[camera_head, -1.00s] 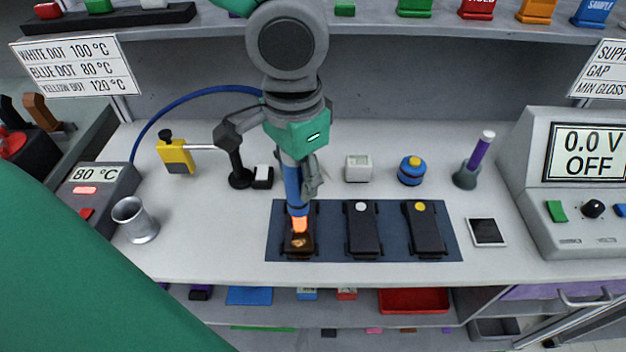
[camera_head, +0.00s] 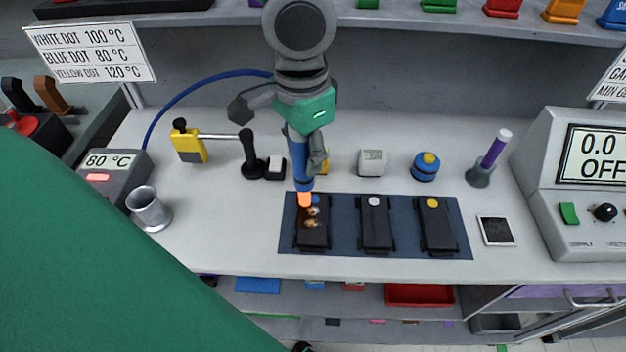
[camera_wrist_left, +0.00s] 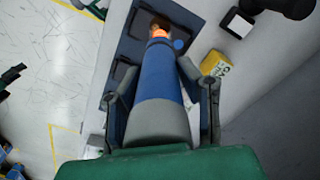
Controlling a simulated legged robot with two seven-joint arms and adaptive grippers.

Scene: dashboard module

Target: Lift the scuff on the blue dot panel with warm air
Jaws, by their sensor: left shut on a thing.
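My left gripper (camera_head: 307,160) is shut on a blue hot-air pen (camera_head: 303,182), which points down with a glowing orange tip (camera_head: 305,200). The tip is at the far end of the leftmost dark panel (camera_head: 313,238), the blue dot panel; I cannot tell how big the gap is. A brown, mottled patch (camera_head: 312,216) shows on that panel, and the tip partly covers its far end. In the left wrist view the pen (camera_wrist_left: 160,88) runs away between the fingers to its orange tip over the panel. My right gripper is not in view.
Panels with a white dot (camera_head: 375,230) and a yellow dot (camera_head: 436,228) lie beside it on the blue mat (camera_head: 343,245). A hose (camera_head: 195,90) runs to the heater unit (camera_head: 112,180), which reads 80 °C. A metal cup (camera_head: 150,208) stands left.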

